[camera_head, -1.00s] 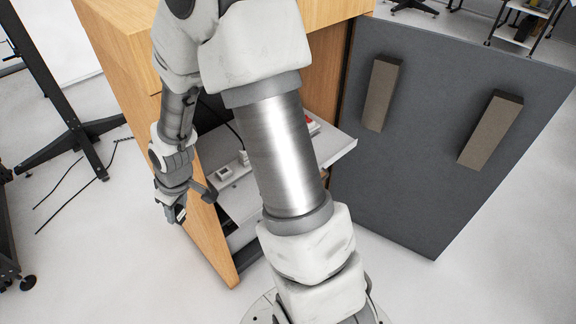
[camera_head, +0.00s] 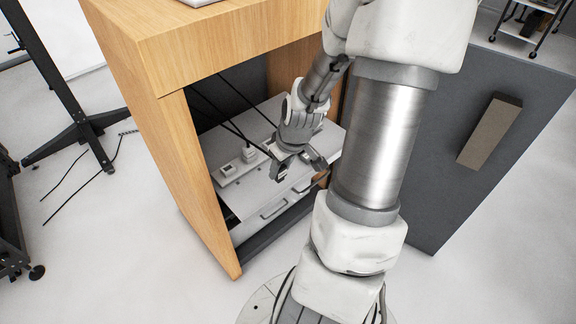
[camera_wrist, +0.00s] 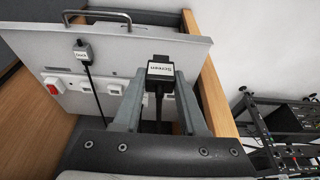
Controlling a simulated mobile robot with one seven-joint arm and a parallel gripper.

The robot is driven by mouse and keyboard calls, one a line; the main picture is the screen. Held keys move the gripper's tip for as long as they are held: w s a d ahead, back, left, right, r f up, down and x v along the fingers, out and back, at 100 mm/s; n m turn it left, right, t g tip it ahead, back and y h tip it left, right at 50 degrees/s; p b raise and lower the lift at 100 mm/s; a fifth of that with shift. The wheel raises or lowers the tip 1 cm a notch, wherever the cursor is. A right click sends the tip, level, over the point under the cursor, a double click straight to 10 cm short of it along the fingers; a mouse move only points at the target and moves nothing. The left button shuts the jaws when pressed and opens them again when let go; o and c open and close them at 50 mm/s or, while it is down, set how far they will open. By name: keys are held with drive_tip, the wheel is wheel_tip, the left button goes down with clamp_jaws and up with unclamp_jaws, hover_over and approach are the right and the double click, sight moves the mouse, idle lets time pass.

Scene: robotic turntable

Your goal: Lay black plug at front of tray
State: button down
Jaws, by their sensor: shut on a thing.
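My gripper (camera_wrist: 158,85) is shut on a black plug (camera_wrist: 161,70) with a white label. The plug sits between the fingertips in the wrist view, and its black cable hangs back between the fingers. In the head view my gripper (camera_head: 300,172) is over the right part of the light grey tray (camera_head: 262,194), near its front; the held plug is hard to make out there. In the wrist view the tray's front edge with a metal handle (camera_wrist: 96,15) is at the top. I cannot tell whether the held plug touches the tray.
A second labelled plug (camera_wrist: 83,51) with a cable is on the left in the wrist view. A white power strip (camera_head: 236,168) with a red switch lies on the tray. The wooden cabinet (camera_head: 200,190) surrounds the tray. A grey door (camera_head: 450,190) stands open at right.

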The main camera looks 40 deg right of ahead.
drive_tip(key=w+a+f+b, duration=0.4)
drive_tip(key=w+a, duration=0.1)
drive_tip(key=w+a+f+b, duration=0.2)
drive_tip(key=w+f, duration=0.1)
drive_tip(key=shift+w+a+b, duration=0.25)
drive_tip(key=shift+b, duration=0.1)
wheel_tip(320, 180, down, 4)
drive_tip(key=shift+f+b, duration=0.1)
drive_tip(key=shift+b, duration=1)
drive_tip(key=c, duration=0.9)
unclamp_jaws()
drive_tip(key=shift+f, duration=0.1)
drive_tip(key=o, duration=0.4)
drive_tip(key=shift+o, duration=0.2)
